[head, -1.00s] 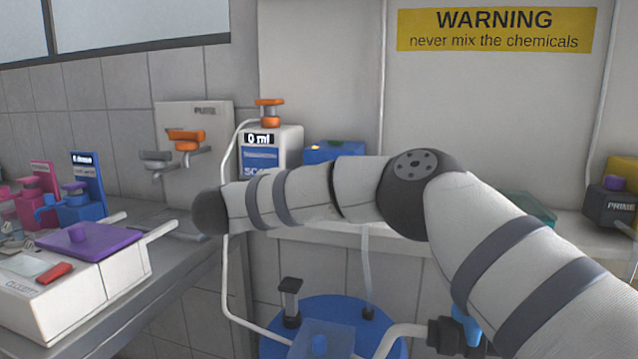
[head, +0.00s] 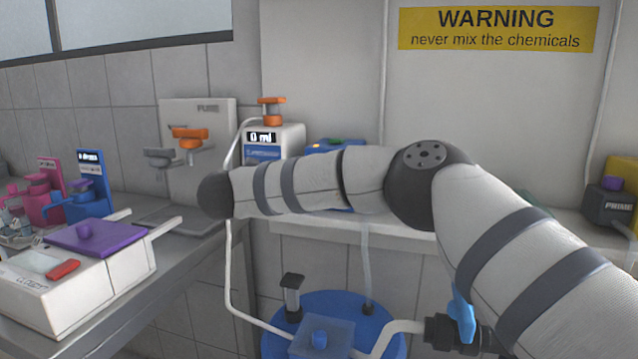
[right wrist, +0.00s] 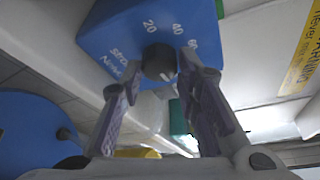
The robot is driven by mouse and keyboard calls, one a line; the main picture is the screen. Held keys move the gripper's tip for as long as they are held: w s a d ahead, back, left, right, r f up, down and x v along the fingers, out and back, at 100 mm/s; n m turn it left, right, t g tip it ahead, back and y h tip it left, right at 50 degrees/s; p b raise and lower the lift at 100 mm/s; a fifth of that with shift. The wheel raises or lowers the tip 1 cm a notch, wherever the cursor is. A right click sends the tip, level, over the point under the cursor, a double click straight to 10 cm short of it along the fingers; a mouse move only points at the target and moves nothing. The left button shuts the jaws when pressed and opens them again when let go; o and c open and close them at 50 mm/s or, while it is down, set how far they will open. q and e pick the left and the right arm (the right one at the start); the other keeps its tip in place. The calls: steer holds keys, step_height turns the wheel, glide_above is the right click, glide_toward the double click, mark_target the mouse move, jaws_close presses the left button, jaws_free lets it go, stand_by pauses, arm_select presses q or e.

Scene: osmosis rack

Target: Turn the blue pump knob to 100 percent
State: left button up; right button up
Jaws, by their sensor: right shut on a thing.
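The blue pump (right wrist: 118,32) fills the upper middle of the right wrist view, tilted, with white dial numbers 20, 40 and 60 visible. Its round knob (right wrist: 158,60) looks black in this view. My right gripper (right wrist: 156,80) is shut on the knob, one finger on each side. The knob's pointer is too small to read. In the head view only the top and edges of the blue pump (head: 335,146) show on the shelf behind my right arm, which hides the knob and my right gripper. My left gripper is in neither view.
A white dispenser (head: 285,140) reading 0 ml stands left of the pump. A blue barrel (head: 275,343) with pipes and a blue valve handle (head: 463,312) stands below. A black prime box (head: 605,205) is at the right; a purple-lidded white device (head: 100,285) is at the left.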

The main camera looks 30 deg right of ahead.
steer(key=o, duration=1.2)
steer(key=shift+c, duration=0.2)
steer(key=v, duration=1.2)
steer(key=shift+a, duration=0.1)
